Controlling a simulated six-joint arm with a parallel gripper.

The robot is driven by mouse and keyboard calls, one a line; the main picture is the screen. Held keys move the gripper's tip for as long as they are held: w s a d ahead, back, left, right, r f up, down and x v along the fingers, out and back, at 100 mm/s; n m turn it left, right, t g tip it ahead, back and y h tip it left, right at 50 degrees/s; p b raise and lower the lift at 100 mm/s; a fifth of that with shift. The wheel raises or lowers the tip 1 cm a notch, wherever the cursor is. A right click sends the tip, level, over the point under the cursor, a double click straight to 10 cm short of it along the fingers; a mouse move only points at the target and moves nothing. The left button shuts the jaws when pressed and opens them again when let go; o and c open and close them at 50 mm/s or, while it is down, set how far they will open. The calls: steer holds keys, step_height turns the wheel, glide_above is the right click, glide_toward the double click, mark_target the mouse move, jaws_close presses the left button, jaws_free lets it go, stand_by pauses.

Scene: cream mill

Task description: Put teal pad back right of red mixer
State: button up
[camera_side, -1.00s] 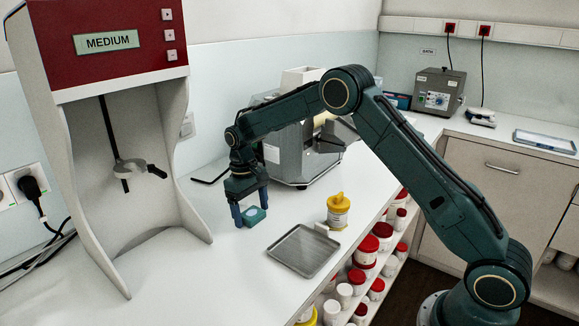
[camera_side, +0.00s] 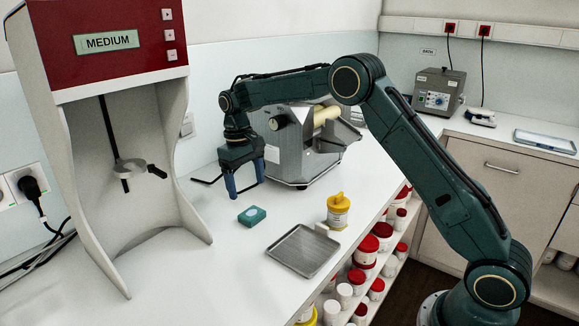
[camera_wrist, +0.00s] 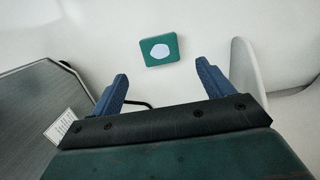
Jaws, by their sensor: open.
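The teal pad (camera_side: 252,216), a small block with a white oval on top, lies on the white bench to the right of the red mixer (camera_side: 110,45). It also shows in the wrist view (camera_wrist: 160,50), beyond my fingertips. My gripper (camera_side: 246,190) is open and empty above the bench, behind the pad and apart from it. Its two blue fingers (camera_wrist: 161,88) stand spread in the wrist view. The red mixer is a tall cabinet with a red top marked MEDIUM and a stirrer in its open front.
A steel mill (camera_side: 300,145) stands close behind my gripper to the right. A metal tray (camera_side: 303,251) and a yellow-lidded jar (camera_side: 338,211) lie right of the pad. A dark bent rod (camera_side: 208,181) lies behind. The bench front left of the tray is clear.

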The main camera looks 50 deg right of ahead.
steer(key=r, duration=0.4)
steer(key=shift+w, duration=0.25)
stand_by(0.3)
steer(key=s+a+r+t, duration=0.1)
steer(key=s+r+t, duration=0.1)
steer(key=s+r, duration=0.6)
steer(key=s+r+t, duration=0.2)
steer(key=s+r, duration=0.3)
steer(key=s, duration=0.6)
steer(key=s+f+t, duration=0.1)
steer(key=s+f, duration=0.1)
steer(key=s, duration=0.7)
steer(key=s+a+f+t, duration=0.1)
steer(key=s+f+t, duration=0.1)
steer(key=s, duration=0.8)
steer(key=shift+f, duration=0.25)
